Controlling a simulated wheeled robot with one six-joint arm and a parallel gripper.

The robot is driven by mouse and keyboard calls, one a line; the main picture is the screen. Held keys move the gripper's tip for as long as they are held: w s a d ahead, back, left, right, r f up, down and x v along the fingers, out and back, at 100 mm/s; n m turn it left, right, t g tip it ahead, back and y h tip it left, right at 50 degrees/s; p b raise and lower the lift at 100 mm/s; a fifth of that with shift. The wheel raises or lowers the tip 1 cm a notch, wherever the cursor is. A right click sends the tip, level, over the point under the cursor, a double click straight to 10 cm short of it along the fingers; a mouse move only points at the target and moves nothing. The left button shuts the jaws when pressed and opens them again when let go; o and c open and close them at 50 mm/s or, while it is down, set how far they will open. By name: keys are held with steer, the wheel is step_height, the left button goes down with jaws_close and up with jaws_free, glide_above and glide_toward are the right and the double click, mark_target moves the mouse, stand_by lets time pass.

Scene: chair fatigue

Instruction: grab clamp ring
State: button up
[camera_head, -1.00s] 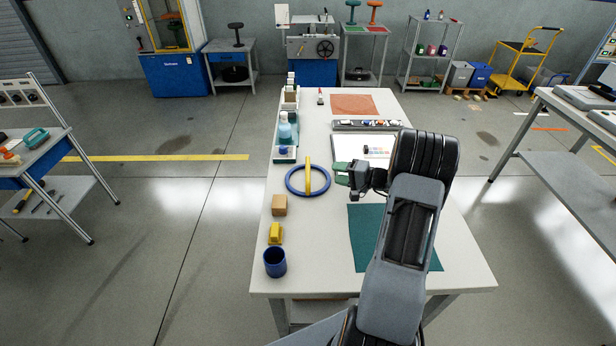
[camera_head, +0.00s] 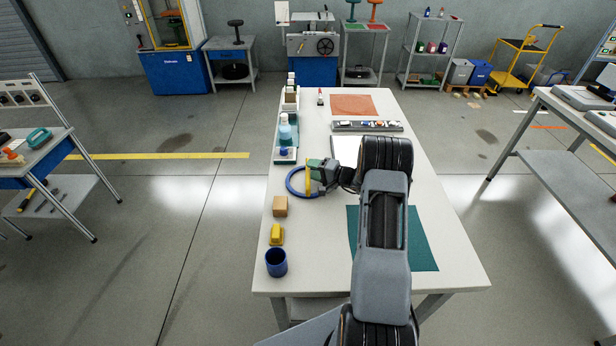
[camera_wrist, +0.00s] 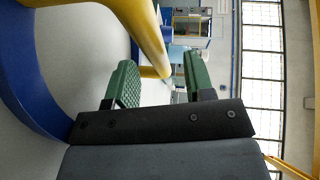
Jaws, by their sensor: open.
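The clamp ring is a blue ring (camera_head: 291,184) with a yellow bar (camera_head: 308,176) across it. It lies on the white table, left of my gripper (camera_head: 318,166). My gripper is open, with its green fingers at the yellow bar. In the wrist view, the yellow bar (camera_wrist: 148,35) reaches down between the two green fingertips of my gripper (camera_wrist: 160,80), with space visible beside it. The blue ring (camera_wrist: 30,75) curves along the left of that view. My gripper and arm hide the ring's right part in the head view.
A wooden block (camera_head: 280,206), a yellow object (camera_head: 277,234) and a blue cup (camera_head: 276,262) stand along the table's left edge. Bottles (camera_head: 285,130) stand in a tray behind the ring. A teal mat (camera_head: 425,245) lies at front right.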

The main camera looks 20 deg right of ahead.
steer(key=shift+x, duration=1.4)
jaws_close()
